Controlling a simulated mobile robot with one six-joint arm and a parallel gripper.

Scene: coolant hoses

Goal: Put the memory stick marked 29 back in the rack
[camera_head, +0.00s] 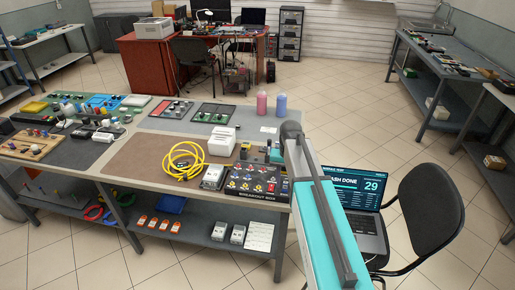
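I cannot make out the memory stick marked 29 or its rack with certainty. A laptop (361,190) right of the bench has a screen reading "ASH DONE" and a large 29; its left side is behind my arm. Small green and yellow items (275,153) stand at the bench's right end, too small to identify and partly beside my arm. My turquoise and grey arm rises from the bottom of the view to a dark joint near the bench's right end. My gripper does not show.
The bench (128,178) holds a yellow cable coil (183,161), a white box (222,141), a breakout box (257,181) and two bottles (262,104). A black chair (431,207) stands right of the laptop. Tiled floor (335,100) is open behind.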

